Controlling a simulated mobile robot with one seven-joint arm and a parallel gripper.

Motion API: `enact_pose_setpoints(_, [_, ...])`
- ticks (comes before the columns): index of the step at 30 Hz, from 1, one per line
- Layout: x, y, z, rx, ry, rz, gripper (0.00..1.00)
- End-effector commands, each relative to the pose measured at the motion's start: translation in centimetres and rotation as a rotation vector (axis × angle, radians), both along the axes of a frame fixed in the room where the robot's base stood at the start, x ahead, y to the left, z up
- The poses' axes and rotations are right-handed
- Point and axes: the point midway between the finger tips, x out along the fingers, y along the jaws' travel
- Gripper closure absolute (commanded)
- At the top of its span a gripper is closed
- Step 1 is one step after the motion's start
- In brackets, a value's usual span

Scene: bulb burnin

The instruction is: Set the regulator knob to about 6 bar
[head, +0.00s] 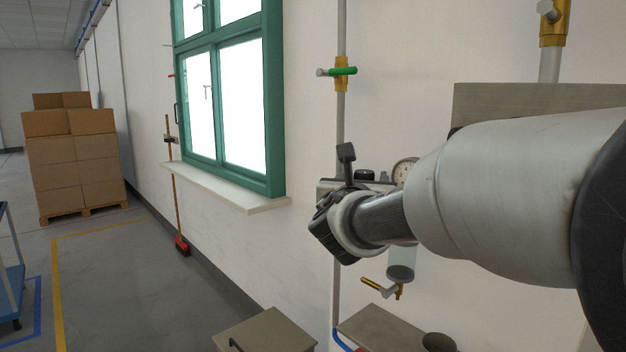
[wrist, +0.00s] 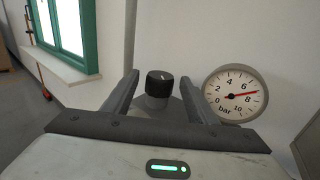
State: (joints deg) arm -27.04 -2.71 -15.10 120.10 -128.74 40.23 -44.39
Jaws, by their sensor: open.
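The regulator knob (wrist: 159,87) is black and ribbed, with a pale mark on its top, in the middle of the wrist view. My open gripper (wrist: 160,80) has one finger on each side of it, with a visible gap on both sides. I cannot tell how far the fingertips reach along it. The round pressure gauge (wrist: 234,95) is right of the knob; its red needle points between 6 and 8 bar, near 7. In the head view, my gripper (head: 338,195) partly hides the regulator; the gauge (head: 405,171) shows behind my arm.
A vertical pipe with a green-handled valve (head: 341,72) runs up the wall. A clear bowl (head: 402,262) and brass drain valve (head: 384,288) hang below. A green-framed window (head: 273,100) with a sill (head: 215,188) is to the left. A grey cabinet (head: 264,332) stands below.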

Motion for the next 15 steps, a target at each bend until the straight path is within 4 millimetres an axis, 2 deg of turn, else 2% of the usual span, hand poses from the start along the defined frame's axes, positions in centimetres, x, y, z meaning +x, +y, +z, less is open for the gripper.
enact_pose_setpoints(4, [-0.01,0.00,0.00,0.000,0.000,0.000,0.47])
enact_pose_setpoints(11, [-0.03,0.03,0.00,0.000,0.000,0.000,0.86])
enact_pose_setpoints(15, [-0.03,0.05,0.03,0.000,0.000,-0.002,0.89])
